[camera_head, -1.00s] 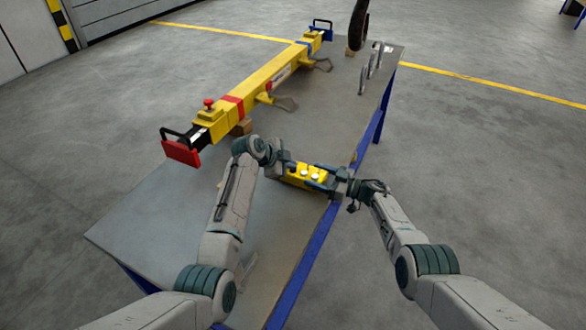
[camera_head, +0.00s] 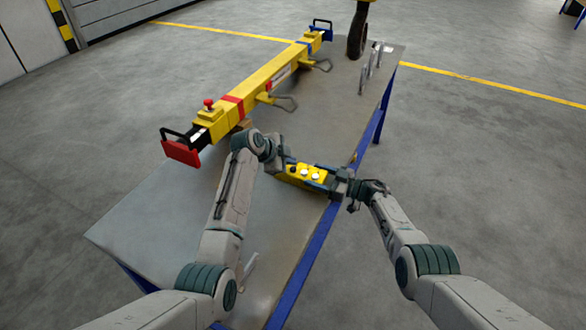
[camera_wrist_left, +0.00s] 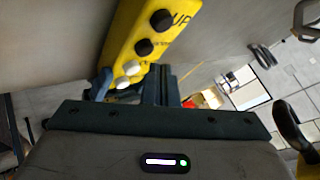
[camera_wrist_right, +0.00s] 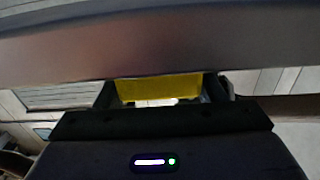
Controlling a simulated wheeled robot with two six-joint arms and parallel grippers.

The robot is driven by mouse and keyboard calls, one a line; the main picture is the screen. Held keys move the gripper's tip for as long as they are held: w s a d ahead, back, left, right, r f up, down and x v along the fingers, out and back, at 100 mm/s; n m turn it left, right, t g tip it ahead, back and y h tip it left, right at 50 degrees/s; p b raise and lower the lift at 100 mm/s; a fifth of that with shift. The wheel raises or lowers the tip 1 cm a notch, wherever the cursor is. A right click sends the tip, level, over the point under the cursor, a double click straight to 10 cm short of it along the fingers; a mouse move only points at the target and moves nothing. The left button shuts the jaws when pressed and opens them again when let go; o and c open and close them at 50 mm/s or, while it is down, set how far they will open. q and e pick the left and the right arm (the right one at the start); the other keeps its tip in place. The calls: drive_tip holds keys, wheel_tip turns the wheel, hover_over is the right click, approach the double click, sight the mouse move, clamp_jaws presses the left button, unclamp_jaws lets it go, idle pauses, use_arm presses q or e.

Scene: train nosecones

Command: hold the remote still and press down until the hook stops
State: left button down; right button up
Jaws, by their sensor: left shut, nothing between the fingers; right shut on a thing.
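The yellow remote (camera_head: 304,174) is over the table's right edge in the head view, with pale round buttons on top. My right gripper (camera_head: 332,184) is shut on one end of it; the right wrist view shows the yellow body (camera_wrist_right: 160,88) between the fingers. My left gripper (camera_head: 284,168) is shut and empty at the remote. In the left wrist view its fingers (camera_wrist_left: 160,85) are close beside the white buttons of the remote (camera_wrist_left: 140,35); I cannot tell whether they touch one. The dark hook (camera_head: 357,35) hangs at the table's far end, a bit of yellow above it.
A yellow lifting beam (camera_head: 262,85) with red and blue ends lies along the table (camera_head: 160,230). Metal shackles (camera_head: 369,68) stand near the far right edge. The near part of the table is mostly clear.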

use_arm(q)
drive_tip(key=shift+r, duration=2.55)
use_arm(e)
drive_tip(key=o, duration=1.3)
drive_tip(key=shift+o, duration=0.2)
drive_tip(key=shift+d, duration=0.15)
